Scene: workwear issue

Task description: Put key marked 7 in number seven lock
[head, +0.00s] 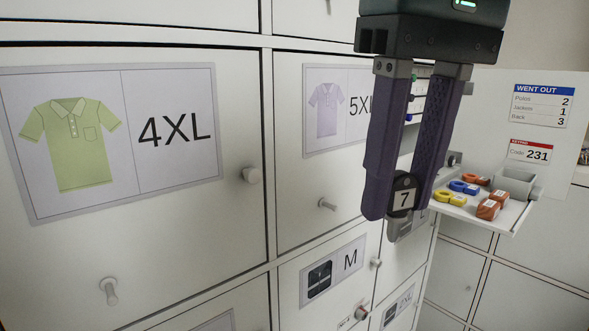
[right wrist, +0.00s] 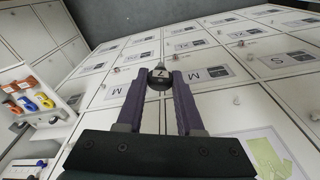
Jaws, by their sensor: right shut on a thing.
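My right gripper (head: 400,205) hangs in from the top of the head view, its purple fingers shut on the key marked 7 (head: 404,196). The key has a dark round head with a white label reading 7, and a grey part shows below it. In the right wrist view the key (right wrist: 159,76) sits between the fingertips of the gripper (right wrist: 160,84), with the cabinet fronts behind it. A lock with a reddish ring (head: 361,313) shows low on the cabinet, but I cannot read its number. My left gripper is not in view.
White drawers with knobs fill the left, labelled 4XL (head: 110,140), 5XL (head: 325,108) and M (head: 333,270). A white shelf (head: 490,215) at right holds coloured keys, several blue, yellow and orange, and a grey holder (head: 516,182). A notice panel (head: 541,105) stands behind.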

